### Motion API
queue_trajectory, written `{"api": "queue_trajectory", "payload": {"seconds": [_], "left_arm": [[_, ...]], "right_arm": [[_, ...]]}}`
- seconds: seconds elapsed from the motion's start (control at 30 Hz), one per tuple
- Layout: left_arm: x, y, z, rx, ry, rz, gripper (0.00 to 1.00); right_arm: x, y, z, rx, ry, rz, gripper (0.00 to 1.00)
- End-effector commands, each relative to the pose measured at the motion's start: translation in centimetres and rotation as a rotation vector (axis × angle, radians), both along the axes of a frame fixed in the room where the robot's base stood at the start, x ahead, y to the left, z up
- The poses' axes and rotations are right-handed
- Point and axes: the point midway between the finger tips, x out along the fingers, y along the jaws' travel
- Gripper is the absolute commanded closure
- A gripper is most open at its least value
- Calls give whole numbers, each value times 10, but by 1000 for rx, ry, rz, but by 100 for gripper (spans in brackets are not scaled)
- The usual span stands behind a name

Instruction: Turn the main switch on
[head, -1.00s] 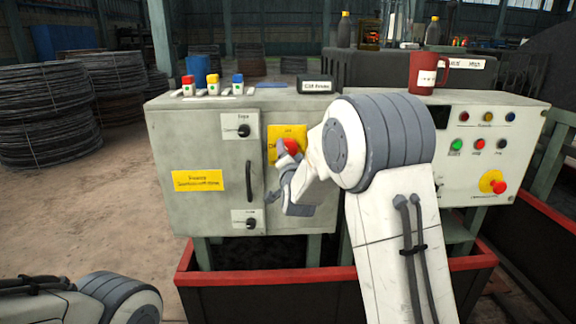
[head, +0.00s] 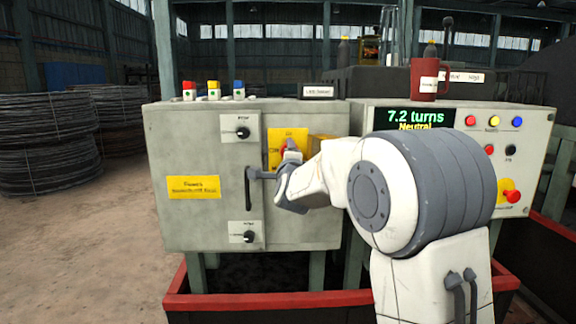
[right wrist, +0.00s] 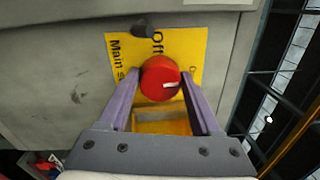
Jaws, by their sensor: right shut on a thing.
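My right gripper (right wrist: 160,84) is shut on the knob, one finger on each side. In the head view the red knob (head: 289,147) shows only partly behind my right gripper (head: 287,165), on the front of the grey cabinet (head: 195,225). My left gripper is out of view.
A dark door handle (head: 249,188) stands out just left of my right gripper. Two black rotary knobs (head: 243,132) sit above and below it. A display (head: 416,118) reads "7.2 turns Neutral". A red mug (head: 426,78) stands on the console top.

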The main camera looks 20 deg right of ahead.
Motion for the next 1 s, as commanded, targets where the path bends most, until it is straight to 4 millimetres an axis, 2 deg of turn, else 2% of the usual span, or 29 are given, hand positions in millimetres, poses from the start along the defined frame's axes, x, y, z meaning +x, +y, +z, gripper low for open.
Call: {"api": "queue_trajectory", "payload": {"seconds": [0.2, 0.7, 0.73, 0.8, 1.0], "left_arm": [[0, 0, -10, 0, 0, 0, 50], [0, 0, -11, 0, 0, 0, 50], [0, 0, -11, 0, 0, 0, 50], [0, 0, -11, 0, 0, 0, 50], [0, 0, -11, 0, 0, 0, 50]], "right_arm": [[0, -1, 0, 59, -18, -2, 91], [0, -1, 1, 77, -23, -3, 91], [0, -1, 1, 77, -23, -3, 31], [0, -1, 1, 76, -23, -2, 5], [0, 0, 0, 74, -21, -1, 5]]}}
